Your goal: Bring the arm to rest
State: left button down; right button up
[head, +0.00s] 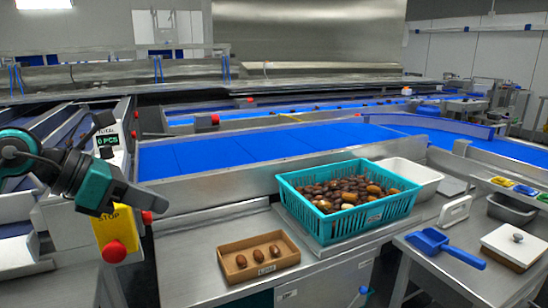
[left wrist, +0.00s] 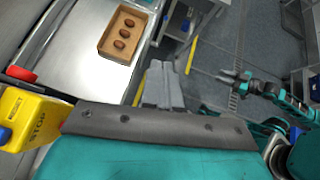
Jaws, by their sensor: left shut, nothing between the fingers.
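My left gripper (head: 158,203) is held up at the left of the head view, beside the yellow stop-button box. In the left wrist view its two grey fingers (left wrist: 162,86) are together, with nothing between them. It is apart from the bench and the trays. My right gripper (left wrist: 230,76) shows small at the right of the left wrist view, above the floor. Its fingers look apart and empty. It is not in the head view.
The yellow stop box (head: 112,232) with a red button is close below my left gripper. A cardboard tray (head: 230,276) with 3 dates, a teal crate (head: 345,222) full of dates and a blue scoop (head: 440,243) are to the right. Bare steel bench lies around the cardboard tray.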

pick_arm(q)
jog(key=s+d+f+n+t+h+p, duration=0.2)
jog(key=d+f+n+t+h, duration=0.25)
jog(key=d+n+h, duration=0.6)
jog(key=s+a+f+n+t+y+p, duration=0.1)
jog(key=s+a+f+n+t+y, duration=0.15)
jog(key=f+n+y, duration=0.75)
jog(key=s+a+f+n+t+y, duration=0.1)
jog(key=a+f+n+t+y, duration=0.45)
jog(key=n, duration=0.95)
jog(key=s+d+f+n+g+y+p, duration=0.1)
jog(key=s+d+f+n+g, duration=0.1)
jog(key=s+f+n+g, duration=0.5)
jog(key=s+f+g, duration=0.1)
jog(key=s+f, duration=0.3)
jog(key=f, duration=0.4)
jog(key=shift+s+d, duration=0.25)
jog(key=shift+s, duration=0.15)
pick_arm(e)
jog(key=shift+s+d+r+h, duration=0.2)
jog(key=shift+s+d, duration=0.25)
jog(key=shift+d, duration=0.2)
jog(key=shift+s+d+r+h, duration=0.1)
jog(key=shift+s+d+h, duration=0.1)
jog(key=shift+s+d, duration=0.3)
pick_arm(q)
jog(key=shift+n, duration=0.25)
pick_arm(e)
jog(key=shift+d, duration=0.1)
